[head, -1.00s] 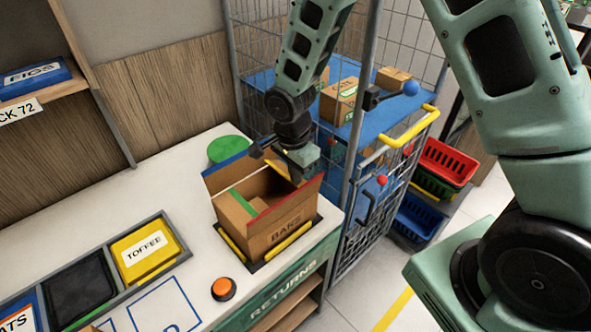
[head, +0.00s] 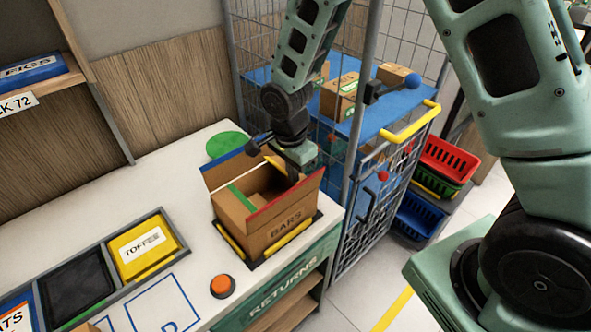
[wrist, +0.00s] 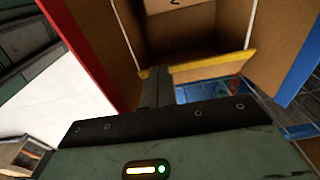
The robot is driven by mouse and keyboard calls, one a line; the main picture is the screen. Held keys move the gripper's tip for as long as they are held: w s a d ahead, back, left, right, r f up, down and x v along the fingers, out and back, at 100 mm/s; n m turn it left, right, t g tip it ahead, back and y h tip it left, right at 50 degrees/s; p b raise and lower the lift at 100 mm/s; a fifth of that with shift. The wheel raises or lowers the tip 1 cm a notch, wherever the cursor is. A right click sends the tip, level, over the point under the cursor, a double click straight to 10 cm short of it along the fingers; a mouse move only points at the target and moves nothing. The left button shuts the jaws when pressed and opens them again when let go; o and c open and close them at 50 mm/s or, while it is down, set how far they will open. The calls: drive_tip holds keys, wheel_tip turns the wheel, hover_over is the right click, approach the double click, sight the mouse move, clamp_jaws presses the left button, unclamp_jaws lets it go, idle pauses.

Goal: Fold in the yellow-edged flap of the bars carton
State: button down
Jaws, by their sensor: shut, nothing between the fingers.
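The open brown bars carton (head: 270,232) stands at the counter's right end. Its red-edged flap (head: 290,199) and blue-edged flap (head: 228,170) stick outward. The yellow-edged flap (head: 274,163) is at the far right side, mostly hidden by my gripper in the head view. In the wrist view the yellow edge (wrist: 215,65) crosses just ahead of the fingers, and the flap is outward. My gripper (head: 293,177) is shut and empty, its fingertips (wrist: 156,78) at that edge; I cannot tell whether they touch.
The carton sits in a black holder with yellow bars (head: 232,246). A wire cage trolley (head: 345,235) with a blue shelf stands close at the right. An orange button (head: 223,286) and the toffee bin (head: 147,250) are left on the counter. A green disc (head: 225,145) lies behind.

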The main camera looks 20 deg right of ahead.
drive_tip(key=shift+s+a+f+b, duration=0.15)
drive_tip(key=shift+a+f+b, duration=0.3)
drive_tip(key=shift+f+b, duration=0.4)
drive_tip(key=shift+s+a+f+b, duration=0.15)
drive_tip(key=shift+a+f+b, duration=0.35)
drive_tip(key=shift+b, duration=0.55)
drive_tip(key=shift+f, duration=0.1)
